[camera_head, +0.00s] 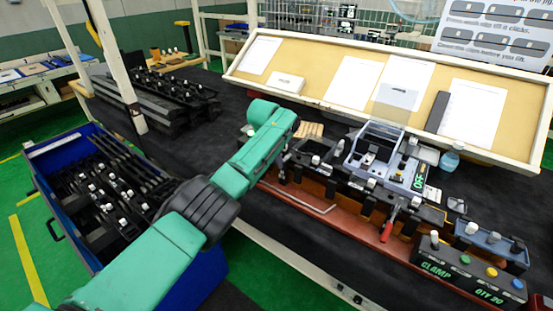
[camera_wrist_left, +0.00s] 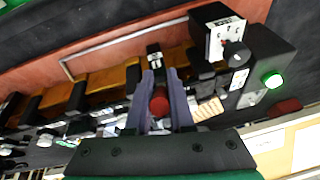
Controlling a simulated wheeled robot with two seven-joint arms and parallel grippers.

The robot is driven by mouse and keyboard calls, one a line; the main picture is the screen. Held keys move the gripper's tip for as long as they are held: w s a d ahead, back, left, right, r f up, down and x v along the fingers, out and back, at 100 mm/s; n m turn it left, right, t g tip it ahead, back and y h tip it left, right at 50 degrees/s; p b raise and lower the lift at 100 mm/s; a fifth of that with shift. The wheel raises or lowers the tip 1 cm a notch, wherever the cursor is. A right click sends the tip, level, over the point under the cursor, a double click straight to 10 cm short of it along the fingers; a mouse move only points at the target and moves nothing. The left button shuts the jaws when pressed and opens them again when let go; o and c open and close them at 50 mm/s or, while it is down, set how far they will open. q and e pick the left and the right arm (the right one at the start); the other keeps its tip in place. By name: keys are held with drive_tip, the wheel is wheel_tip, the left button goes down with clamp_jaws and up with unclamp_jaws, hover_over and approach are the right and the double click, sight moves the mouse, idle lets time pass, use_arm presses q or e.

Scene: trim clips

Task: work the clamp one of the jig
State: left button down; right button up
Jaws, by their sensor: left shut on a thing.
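The jig (camera_head: 335,183) is a long black rail with orange-brown blocks on a reddish bench ledge. My left gripper (camera_wrist_left: 161,78) is at the jig's left end, largely hidden by my arm in the head view. In the left wrist view its two fingers are closed around a red-tipped handle (camera_wrist_left: 160,103), seemingly clamp one's. Another clamp's red handle (camera_head: 386,233) hangs at the jig's front, farther right. A black box with a white switch plate (camera_wrist_left: 227,38) and a lit green lamp (camera_wrist_left: 274,81) stand beside the gripper. My right gripper is not in view.
A grey fixture (camera_head: 378,150) stands behind the jig. A black box labelled CLAMP (camera_head: 437,268) is at the front right. A blue crate (camera_head: 205,283) of dark parts is at the left. A bent metal rod (camera_head: 300,199) runs along the ledge. A sloped board (camera_head: 340,60) closes off the back.

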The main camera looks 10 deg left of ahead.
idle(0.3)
use_arm(q)
drive_tip(key=c, duration=0.8)
unclamp_jaws()
drive_tip(key=shift+w, duration=0.1)
drive_tip(key=shift+s+d+r, duration=0.1)
drive_tip(key=shift+s+r, duration=0.1)
drive_tip(key=shift+r, duration=0.3)
drive_tip(key=b+v, duration=0.3)
drive_tip(key=v, duration=1)
drive_tip(key=shift+s+r, duration=0.1)
drive_tip(key=shift+r, duration=0.05)
